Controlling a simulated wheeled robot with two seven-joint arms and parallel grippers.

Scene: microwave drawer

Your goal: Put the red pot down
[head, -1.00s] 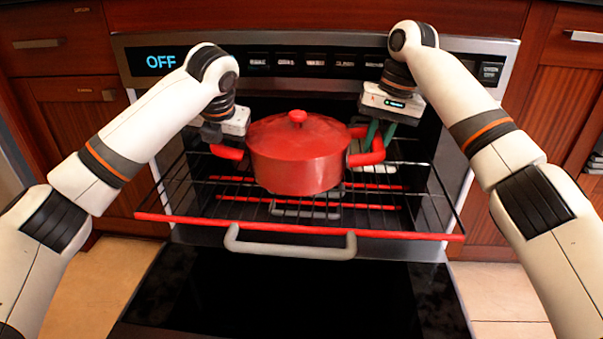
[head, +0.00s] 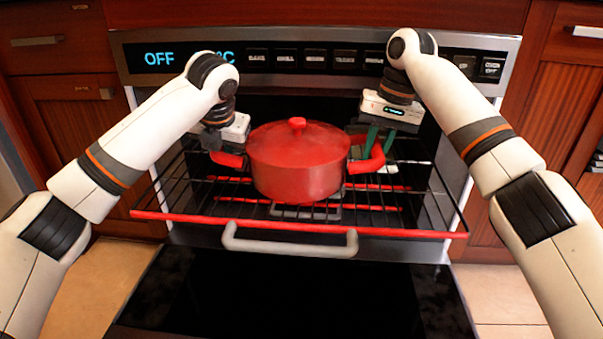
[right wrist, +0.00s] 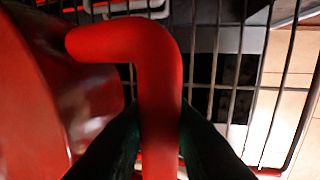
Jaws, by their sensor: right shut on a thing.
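The red pot (head: 297,165) with its lid on is upright over the pulled-out oven rack (head: 400,205). I cannot tell whether its base touches the wires. My right gripper (head: 372,143) is shut on the pot's right handle. In the right wrist view, the red handle (right wrist: 160,90) runs between the dark fingers (right wrist: 158,150), and part of the pot's side (right wrist: 60,100) shows at left. My left gripper (head: 212,138) is at the pot's left handle (head: 228,160). Its fingers are mostly hidden, so its grip is unclear.
The oven door (head: 290,295) is folded down in front, with a pale handle (head: 290,243). The rack has a red front bar (head: 180,217) and bare wires on both sides of the pot. The control panel (head: 300,57) spans above the opening, with wooden cabinets (head: 70,115) beside it.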

